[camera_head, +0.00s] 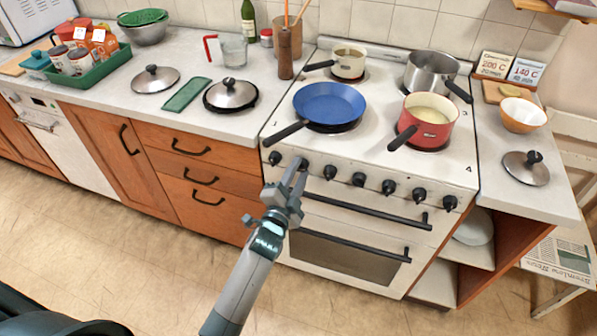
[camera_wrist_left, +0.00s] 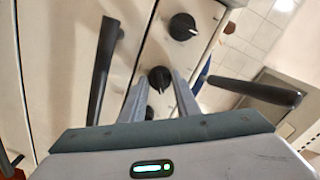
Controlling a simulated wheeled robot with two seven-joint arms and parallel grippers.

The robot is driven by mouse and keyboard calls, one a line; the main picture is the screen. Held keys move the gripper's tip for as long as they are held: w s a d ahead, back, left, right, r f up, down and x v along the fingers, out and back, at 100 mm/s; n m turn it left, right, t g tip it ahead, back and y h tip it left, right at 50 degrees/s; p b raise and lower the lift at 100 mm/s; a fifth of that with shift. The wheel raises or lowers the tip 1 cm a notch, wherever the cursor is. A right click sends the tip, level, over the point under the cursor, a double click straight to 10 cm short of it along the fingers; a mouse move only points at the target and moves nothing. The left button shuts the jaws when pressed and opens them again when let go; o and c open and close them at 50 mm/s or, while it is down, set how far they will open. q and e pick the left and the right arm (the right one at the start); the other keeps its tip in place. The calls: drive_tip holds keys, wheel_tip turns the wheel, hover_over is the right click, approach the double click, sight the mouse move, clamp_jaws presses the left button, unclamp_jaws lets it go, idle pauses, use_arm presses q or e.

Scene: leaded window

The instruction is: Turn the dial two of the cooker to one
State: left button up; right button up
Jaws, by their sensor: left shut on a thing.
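The white cooker (camera_head: 372,164) has a row of several black dials along its front edge. Dial two (camera_head: 303,162), second from the left, is partly covered by my left gripper (camera_head: 297,172). In the left wrist view the dial (camera_wrist_left: 159,75) sits between the two fingertips of my left gripper (camera_wrist_left: 161,80), which is shut on it. A white mark shows on the dial's edge. Another dial (camera_wrist_left: 182,26) is above it in that view, and part of one shows below, between the fingers. My right gripper is not in view.
A blue pan (camera_head: 329,103) stands above the dial, its black handle (camera_head: 286,133) reaching over the cooker's front edge near my gripper. A red pot (camera_head: 427,121) is to the right. The oven handle (camera_head: 366,211) runs below the dials. The floor in front is clear.

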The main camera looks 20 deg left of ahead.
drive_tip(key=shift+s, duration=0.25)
use_arm(q)
drive_tip(key=o, duration=1.1)
drive_tip(key=shift+c, duration=0.2)
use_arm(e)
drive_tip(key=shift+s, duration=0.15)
use_arm(q)
drive_tip(key=s+b, duration=0.3)
drive_tip(key=s, duration=1.4)
drive_tip(key=shift+s+a, duration=0.25)
drive_tip(key=shift+a, duration=0.1)
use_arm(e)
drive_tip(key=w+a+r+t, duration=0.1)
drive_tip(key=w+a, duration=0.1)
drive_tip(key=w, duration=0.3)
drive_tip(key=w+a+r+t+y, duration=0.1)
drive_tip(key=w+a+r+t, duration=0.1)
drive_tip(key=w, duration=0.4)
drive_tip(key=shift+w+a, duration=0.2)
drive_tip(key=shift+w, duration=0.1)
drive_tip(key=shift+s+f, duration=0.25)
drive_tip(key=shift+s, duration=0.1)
